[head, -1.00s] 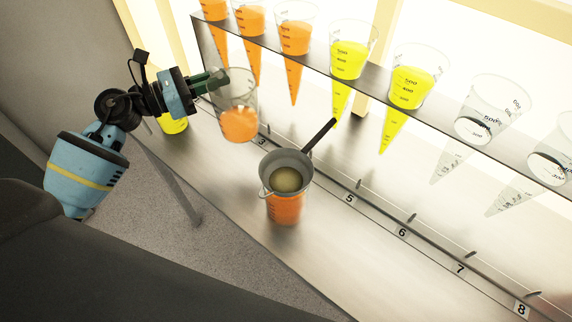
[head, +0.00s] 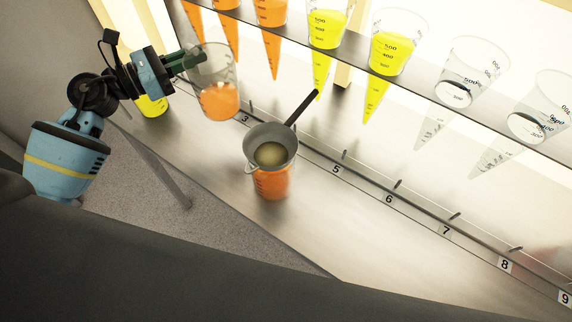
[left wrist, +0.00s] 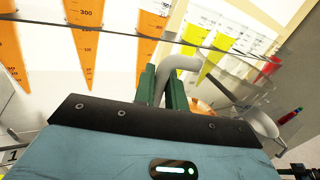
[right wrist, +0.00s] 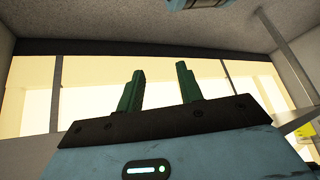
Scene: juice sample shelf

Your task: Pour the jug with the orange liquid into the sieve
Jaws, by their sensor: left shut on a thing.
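The clear jug with orange liquid (head: 219,100) is held upright above the counter, up and left of the sieve. My left gripper (head: 196,62) is shut on the jug's handle; the grey handle (left wrist: 178,65) also shows between the green fingers in the left wrist view. The grey sieve (head: 270,135) with a dark handle sits on top of a vessel with orange liquid (head: 271,183). Some murky liquid shows in the sieve bowl. My right gripper (right wrist: 160,85) is open and empty in the right wrist view, away from the counter.
A jug with yellow liquid (head: 152,105) stands at the counter's left end. A raised shelf (head: 345,40) holds several cones with orange, yellow or clear contents. A thin rail and numbered labels (head: 388,199) run along the counter. The counter right of the sieve is clear.

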